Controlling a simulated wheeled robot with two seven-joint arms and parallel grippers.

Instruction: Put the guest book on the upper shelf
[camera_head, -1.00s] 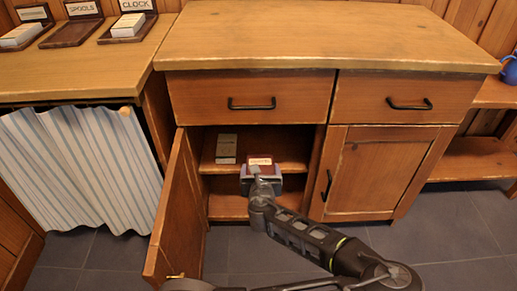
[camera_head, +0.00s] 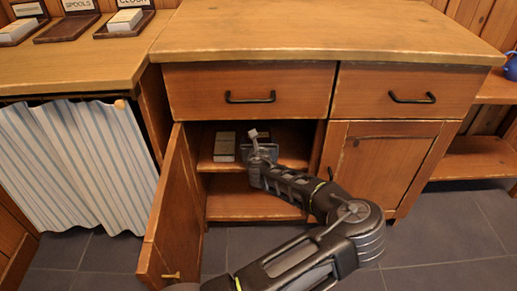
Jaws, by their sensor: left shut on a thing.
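My left gripper (camera_head: 268,150) reaches into the open left compartment of the cabinet, at the height of the upper shelf (camera_head: 292,156). It is shut on a book, seen a second ago as reddish-brown with a pale label and taken to be the guest book. The gripper and wrist now hide nearly all of it, and I cannot tell whether it touches the shelf. My right gripper is not in view.
The cabinet door (camera_head: 178,208) stands open on the left. The lower shelf (camera_head: 240,202) is bare where it shows. Drawers (camera_head: 250,92) sit above the compartment. The right-hand door (camera_head: 383,168) is shut. A striped curtain (camera_head: 70,165) hangs further left.

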